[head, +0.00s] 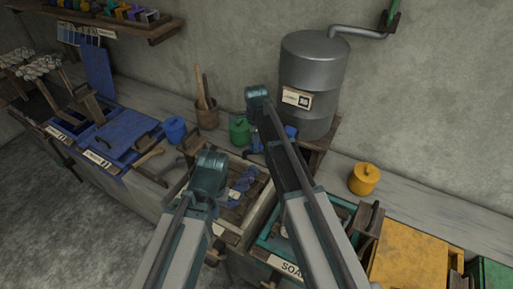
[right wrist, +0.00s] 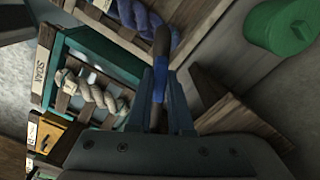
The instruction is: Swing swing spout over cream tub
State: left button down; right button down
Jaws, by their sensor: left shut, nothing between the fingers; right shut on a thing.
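My right gripper (right wrist: 163,85) is shut on a dark rod with a blue sleeve (right wrist: 158,75), which I take for the swing spout's handle. The rod's joint is hidden. In the head view my right arm covers the grip, below the grey metal drum (head: 311,75). The teal tub (right wrist: 48,70) marked SOAK holds a cream skein (right wrist: 95,97), left of the gripper in the right wrist view; I take it for the cream tub. In the head view the tub (head: 268,243) is partly behind my right arm. My left arm is at lower left; its jaws are hidden.
A wooden tub with a blue skein (head: 243,185) lies between my arms. A yellow canister (head: 364,179) stands on the bench. A green canister (head: 239,132) and a blue canister (head: 175,130) stand left of the drum. A yellow lid (head: 410,262) is at lower right.

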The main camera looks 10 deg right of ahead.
jog(key=shift+w+d+m, duration=0.1)
jog(key=shift+w+m, duration=0.2)
jog(key=c, duration=0.8)
grip_release()
notch_tip(320, 180, up, 14)
jog(key=p, duration=1.4)
jog(key=shift+f, duration=0.15)
jog(key=s+a+f+n+b, duration=0.1)
jog(key=s+f+n+b, duration=0.2)
jog(key=s+n, duration=0.5)
jog(key=s+a+f+n+b, duration=0.2)
jog(key=s+f+n+b, duration=0.2)
jog(key=s+n, duration=0.4)
jog(key=s+a+f+n+h+b, duration=0.1)
jog(key=s+f+n+b, duration=0.3)
jog(key=s+n, duration=0.3)
jog(key=shift+s+a+f+n+b, duration=0.1)
jog(key=shift+s+a+n+b, duration=0.1)
jog(key=shift+s, duration=0.95)
jog(key=shift+s+a+f+n+b, duration=0.1)
jog(key=shift+s+a+n+b, duration=0.1)
jog(key=shift+s, duration=0.9)
